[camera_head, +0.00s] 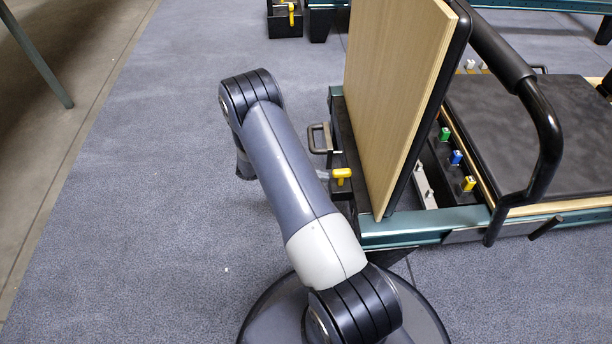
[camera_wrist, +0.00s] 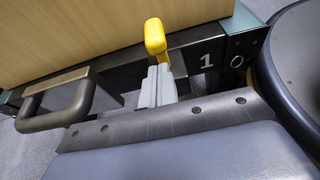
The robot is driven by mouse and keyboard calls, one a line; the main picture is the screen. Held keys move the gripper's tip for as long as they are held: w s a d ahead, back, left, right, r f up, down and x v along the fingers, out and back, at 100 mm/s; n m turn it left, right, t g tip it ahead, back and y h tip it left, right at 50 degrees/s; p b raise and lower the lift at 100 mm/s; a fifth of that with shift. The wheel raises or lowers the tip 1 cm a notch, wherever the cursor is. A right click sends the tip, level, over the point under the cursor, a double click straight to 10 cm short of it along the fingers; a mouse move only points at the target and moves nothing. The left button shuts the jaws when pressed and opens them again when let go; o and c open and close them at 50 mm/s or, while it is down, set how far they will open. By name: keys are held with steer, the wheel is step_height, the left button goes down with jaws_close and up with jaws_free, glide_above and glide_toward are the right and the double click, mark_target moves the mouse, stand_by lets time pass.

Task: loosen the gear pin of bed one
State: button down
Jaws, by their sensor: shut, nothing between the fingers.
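The gear pin with a yellow handle (camera_head: 342,175) sticks out of the dark end rail of the near bed, below the upright wooden board. In the wrist view the yellow handle (camera_wrist: 154,36) shows at top centre, beside the board. A white "1" (camera_wrist: 206,60) marks the rail to its right. My gripper (camera_wrist: 160,70) is shut and empty, its pale grey fingertips at the lower end of the yellow handle. I cannot tell whether they touch it. In the head view my arm hides most of the gripper.
A dark loop handle (camera_wrist: 58,102) is left of the pin on the same rail. The wooden board (camera_head: 392,90) rises just behind the pin. Another bed with a yellow pin (camera_head: 291,14) stands at the back. Open carpet lies to the left.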

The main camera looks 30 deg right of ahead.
steer(key=shift+x, duration=1.2)
